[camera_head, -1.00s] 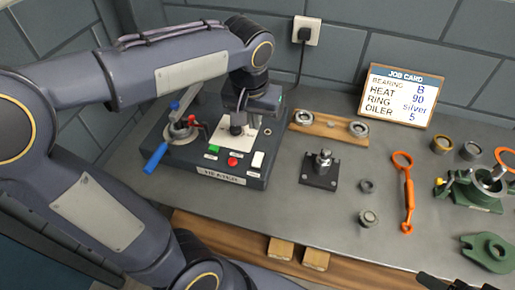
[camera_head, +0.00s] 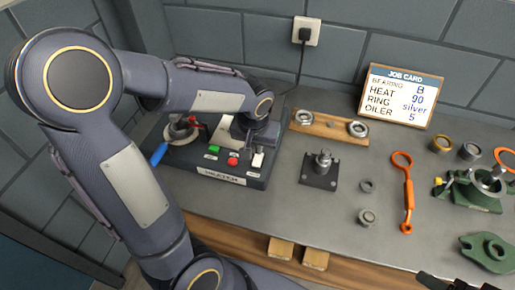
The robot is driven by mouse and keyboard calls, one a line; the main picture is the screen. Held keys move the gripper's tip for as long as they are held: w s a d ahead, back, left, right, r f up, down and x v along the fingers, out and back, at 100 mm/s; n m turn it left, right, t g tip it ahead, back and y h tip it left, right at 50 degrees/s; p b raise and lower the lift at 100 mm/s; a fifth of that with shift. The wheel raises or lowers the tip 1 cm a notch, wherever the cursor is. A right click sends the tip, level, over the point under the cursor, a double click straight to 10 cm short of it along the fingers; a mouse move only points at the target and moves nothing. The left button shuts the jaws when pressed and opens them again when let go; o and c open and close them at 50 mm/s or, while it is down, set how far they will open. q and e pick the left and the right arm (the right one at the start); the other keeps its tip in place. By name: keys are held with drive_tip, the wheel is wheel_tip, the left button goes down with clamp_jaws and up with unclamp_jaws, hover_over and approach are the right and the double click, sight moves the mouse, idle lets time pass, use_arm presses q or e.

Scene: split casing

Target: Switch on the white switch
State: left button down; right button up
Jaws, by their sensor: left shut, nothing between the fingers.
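The white switch (camera_head: 258,159) is a small upright rocker at the right front of the dark heater box (camera_head: 222,179). My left gripper (camera_head: 258,147) is shut and empty, pointing down just above and behind the switch. Its fingertips are partly hidden by its own body and arm, so I cannot tell whether they touch the switch. A green button (camera_head: 215,149) and a red button (camera_head: 232,161) sit left of the switch. A dark piece at the bottom right edge looks like part of my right gripper (camera_head: 445,282), mostly cut off.
A blue-handled lever (camera_head: 159,154) is on the heater's left. A wooden rack with rings (camera_head: 330,125) and a black-based post (camera_head: 320,171) stand to the right. An orange tool (camera_head: 407,193) and green parts (camera_head: 487,252) lie farther right. A job card (camera_head: 400,95) leans against the wall.

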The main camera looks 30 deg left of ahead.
use_arm(q)
drive_tip(key=shift+w+f, duration=0.15)
drive_tip(key=shift+f, duration=0.75)
